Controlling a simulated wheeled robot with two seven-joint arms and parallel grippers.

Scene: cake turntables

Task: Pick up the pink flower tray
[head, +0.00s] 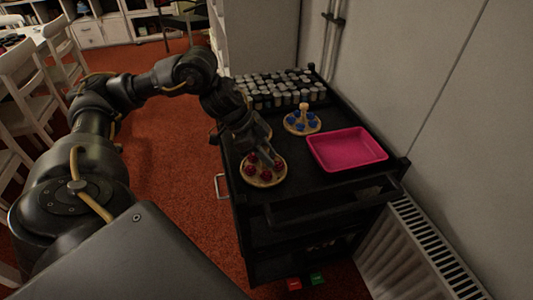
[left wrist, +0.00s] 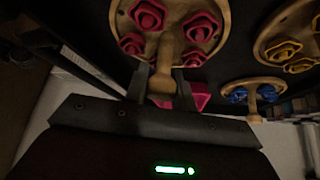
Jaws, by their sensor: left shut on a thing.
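The pink flower tray is a round wooden board (head: 262,186) with several dark pink-red flowers and a central wooden handle. It is at the near left of the black cart's top in the head view. In the left wrist view the board (left wrist: 176,28) fills the top middle. My left gripper (head: 264,153) is above the tray's middle. In the left wrist view its fingers (left wrist: 162,82) are shut on the handle, one on each side. I cannot tell whether the board touches the cart top. My right gripper is not in view.
A blue flower tray (head: 315,126) stands farther back, in front of rows of small jars (head: 275,92). A yellow flower tray (left wrist: 270,45) is close by, mostly hidden by my arm in the head view. A bright pink bin (head: 347,150) lies to the right. A wall bounds the right side.

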